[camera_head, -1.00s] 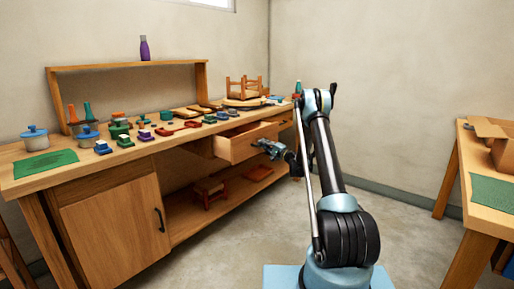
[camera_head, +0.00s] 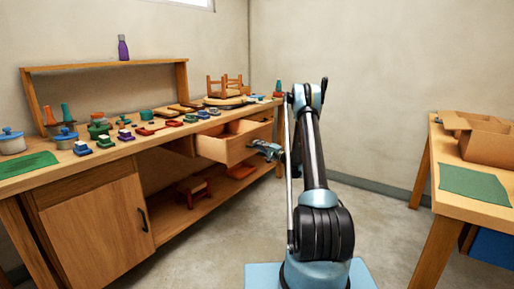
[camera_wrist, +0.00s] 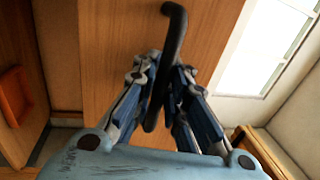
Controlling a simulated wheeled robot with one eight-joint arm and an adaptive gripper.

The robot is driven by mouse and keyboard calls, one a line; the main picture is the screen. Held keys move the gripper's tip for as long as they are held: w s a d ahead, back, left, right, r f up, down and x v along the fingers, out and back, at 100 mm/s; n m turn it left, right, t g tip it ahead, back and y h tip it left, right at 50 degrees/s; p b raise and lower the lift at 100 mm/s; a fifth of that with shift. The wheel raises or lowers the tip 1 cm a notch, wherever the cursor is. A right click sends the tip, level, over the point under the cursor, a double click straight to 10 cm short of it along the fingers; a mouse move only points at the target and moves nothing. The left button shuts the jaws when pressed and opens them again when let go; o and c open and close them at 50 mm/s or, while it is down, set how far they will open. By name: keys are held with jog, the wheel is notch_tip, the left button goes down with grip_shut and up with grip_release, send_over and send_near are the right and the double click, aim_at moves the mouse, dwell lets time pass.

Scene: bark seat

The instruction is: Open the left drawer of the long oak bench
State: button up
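The long oak bench (camera_head: 95,177) runs along the wall at the left in the head view. My gripper (camera_head: 268,150) is at the front of this drawer. In the wrist view, a dark bar handle (camera_wrist: 174,30) stands out from the wooden drawer front (camera_wrist: 110,35). It passes between the fingers of my gripper (camera_wrist: 167,72), which are closed around it. The contact points are partly hidden.
Small coloured items, pots and a green mat (camera_head: 27,166) cover the bench top. A cupboard door (camera_head: 98,222) is at the bench's left, and a red stool (camera_head: 193,190) is on the lower shelf. A table with a cardboard box (camera_head: 487,140) stands right.

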jog(key=o, duration=0.4)
jog(key=shift+a+f, duration=0.15)
jog(key=shift+a, duration=0.05)
jog(key=shift+c, duration=0.2)
jog(key=shift+d, duration=0.1)
jog(key=shift+d, duration=0.1)
jog(key=shift+s+d, duration=0.1)
jog(key=shift+d, duration=0.1)
jog(key=v, duration=1.1)
jog(key=shift+s+d+f, duration=0.1)
jog(key=shift+s+d, duration=0.05)
